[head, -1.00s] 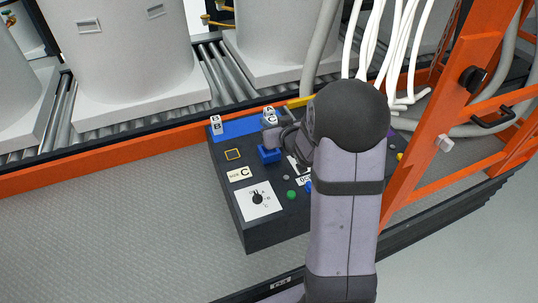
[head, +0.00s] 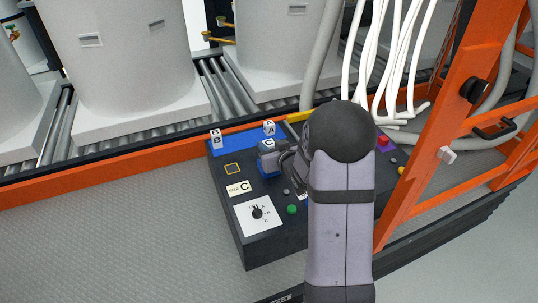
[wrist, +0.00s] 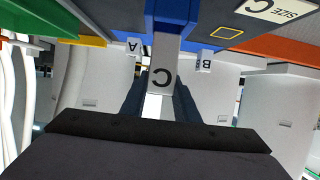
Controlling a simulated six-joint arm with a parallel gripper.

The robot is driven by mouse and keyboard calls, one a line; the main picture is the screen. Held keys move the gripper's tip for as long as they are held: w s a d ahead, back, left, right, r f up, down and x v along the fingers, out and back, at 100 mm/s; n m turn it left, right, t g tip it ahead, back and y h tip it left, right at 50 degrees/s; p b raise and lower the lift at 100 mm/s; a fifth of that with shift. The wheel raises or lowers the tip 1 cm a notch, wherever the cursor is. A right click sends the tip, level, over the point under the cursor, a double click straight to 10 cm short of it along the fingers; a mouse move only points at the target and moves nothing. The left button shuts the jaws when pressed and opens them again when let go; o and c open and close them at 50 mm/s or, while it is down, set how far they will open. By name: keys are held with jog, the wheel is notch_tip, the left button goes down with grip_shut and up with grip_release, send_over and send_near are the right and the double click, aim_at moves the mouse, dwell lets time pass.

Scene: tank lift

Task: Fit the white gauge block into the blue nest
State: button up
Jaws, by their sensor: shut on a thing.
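The white gauge block marked C (head: 266,146) is between the jaws of my gripper (head: 279,152), which is shut on it. In the wrist view the block (wrist: 163,72) stands lengthwise between the dark fingers, its far end at the blue nest (wrist: 170,14). In the head view the blue nest (head: 269,172) is directly below the block. The block appears lined up with the nest, but I cannot tell how far its end is inside. My gripper and arm hide part of the nest's right side.
White blocks A (head: 269,128) and B (head: 215,139) stand on the blue strip (head: 238,141) behind. The dark panel holds a "SIZE C" label (head: 239,188), a dial (head: 258,213) and a green button (head: 292,209). An orange frame (head: 425,135) rises at right.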

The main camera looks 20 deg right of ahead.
jog(key=shift+f+b, duration=0.35)
jog(key=shift+f, duration=1.45)
jog(key=shift+f, duration=0.1)
jog(key=shift+f, duration=0.1)
jog(key=o, duration=1.2)
jog(key=shift+r, duration=0.25)
jog(key=p+v, duration=0.1)
jog(key=v, duration=1.1)
